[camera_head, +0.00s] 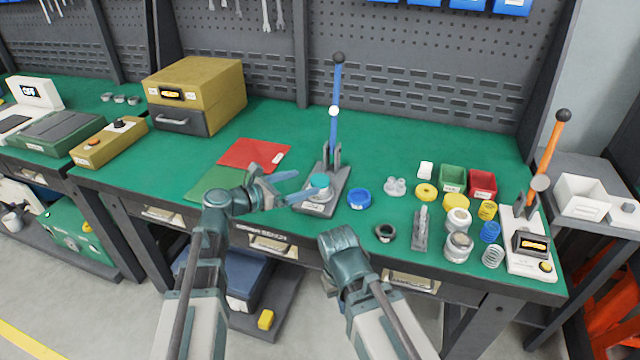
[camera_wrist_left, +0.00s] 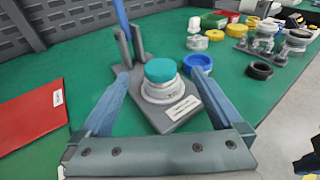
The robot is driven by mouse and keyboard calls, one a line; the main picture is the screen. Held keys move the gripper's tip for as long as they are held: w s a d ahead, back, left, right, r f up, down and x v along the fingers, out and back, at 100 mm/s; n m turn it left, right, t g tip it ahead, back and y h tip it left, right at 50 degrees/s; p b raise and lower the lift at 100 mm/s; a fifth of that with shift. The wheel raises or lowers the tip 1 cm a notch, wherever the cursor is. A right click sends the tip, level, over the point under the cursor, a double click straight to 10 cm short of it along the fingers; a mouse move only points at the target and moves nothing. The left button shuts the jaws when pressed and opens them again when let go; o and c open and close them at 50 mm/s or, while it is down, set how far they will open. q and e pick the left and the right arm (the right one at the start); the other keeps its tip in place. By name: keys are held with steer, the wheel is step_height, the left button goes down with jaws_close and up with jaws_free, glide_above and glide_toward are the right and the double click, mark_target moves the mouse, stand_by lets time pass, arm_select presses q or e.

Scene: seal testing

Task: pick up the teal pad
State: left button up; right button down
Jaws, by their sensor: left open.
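The teal pad (camera_head: 319,181) is a short round disc on top of a white round holder on the grey base of a blue-handled lever press (camera_head: 335,120). In the left wrist view the teal pad (camera_wrist_left: 160,70) sits near the middle, above the white holder (camera_wrist_left: 163,90). My left gripper (camera_head: 297,187) is open and empty, just left of the press. In the left wrist view its two blue fingers (camera_wrist_left: 172,95) stand apart, one on each side of the pad and nearer the camera. My right arm shows at the lower middle, but its fingers are hidden.
A blue ring (camera_head: 359,198) lies right of the press. A red sheet (camera_head: 254,155) and a green sheet (camera_head: 219,183) lie to the left. Jars, rings, springs and small bins crowd the right, beside an orange-handled press (camera_head: 548,170). A yellow box (camera_head: 212,85) stands at the back left.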

mark_target(318, 180)
arm_select(q)
steer(key=shift+f+b+x, duration=0.15)
steer(key=shift+b+x, duration=0.3)
steer(key=shift+x, duration=1)
steer(key=shift+f+b+x, duration=0.2)
steer(key=shift+b+x, duration=0.2)
steer(key=shift+x, duration=1.05)
steer(key=shift+a, duration=0.1)
steer(key=c, duration=1.4)
arm_select(e)
steer(key=shift+f, duration=0.85)
arm_select(q)
steer(key=shift+r, duration=0.1)
arm_select(e)
steer(key=shift+r, duration=0.1)
